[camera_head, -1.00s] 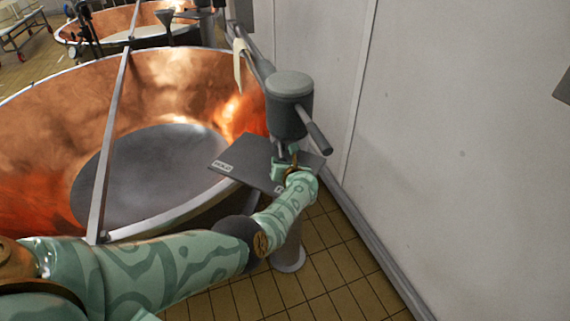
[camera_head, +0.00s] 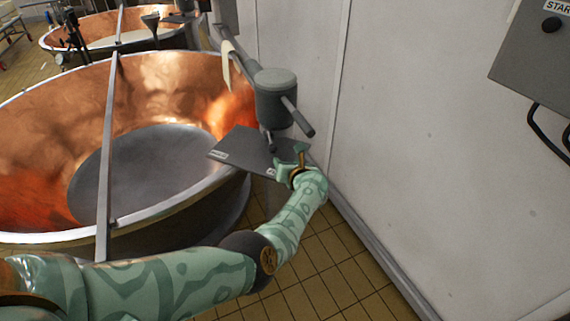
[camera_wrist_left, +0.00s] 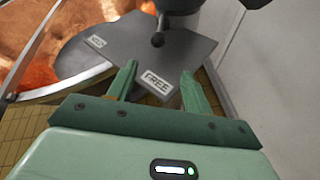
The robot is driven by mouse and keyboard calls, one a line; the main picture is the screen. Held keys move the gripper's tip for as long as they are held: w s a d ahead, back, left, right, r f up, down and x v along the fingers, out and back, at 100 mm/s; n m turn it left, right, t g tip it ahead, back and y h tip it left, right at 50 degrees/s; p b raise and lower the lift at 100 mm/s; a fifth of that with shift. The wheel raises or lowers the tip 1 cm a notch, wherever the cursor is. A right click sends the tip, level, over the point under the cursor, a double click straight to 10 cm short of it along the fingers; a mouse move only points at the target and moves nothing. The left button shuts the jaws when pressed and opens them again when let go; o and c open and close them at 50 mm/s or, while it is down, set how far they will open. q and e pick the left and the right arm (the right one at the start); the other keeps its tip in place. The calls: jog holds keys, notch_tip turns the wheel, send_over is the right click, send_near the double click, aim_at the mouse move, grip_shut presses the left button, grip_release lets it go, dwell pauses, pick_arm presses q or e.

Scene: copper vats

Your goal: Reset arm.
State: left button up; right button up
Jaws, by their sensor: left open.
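My left gripper (camera_head: 291,163) is at the end of my green patterned arm, beside the near right edge of a dark grey plate (camera_head: 240,150). In the left wrist view my left gripper (camera_wrist_left: 160,84) is open, its two fingers apart with nothing held between them. The plate (camera_wrist_left: 130,50) lies beyond the fingertips and carries a label reading FREE (camera_wrist_left: 157,83) and a second label farther left. A small lever with a ball end (camera_wrist_left: 158,40) hangs over the plate. My right gripper does not show.
A large copper vat (camera_head: 150,90) with a bar across it fills the left. A grey cylindrical motor housing (camera_head: 275,98) with a side handle stands above the plate. A pale wall (camera_head: 420,150) and a grey control box (camera_head: 535,60) are at right. Tiled floor shows below.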

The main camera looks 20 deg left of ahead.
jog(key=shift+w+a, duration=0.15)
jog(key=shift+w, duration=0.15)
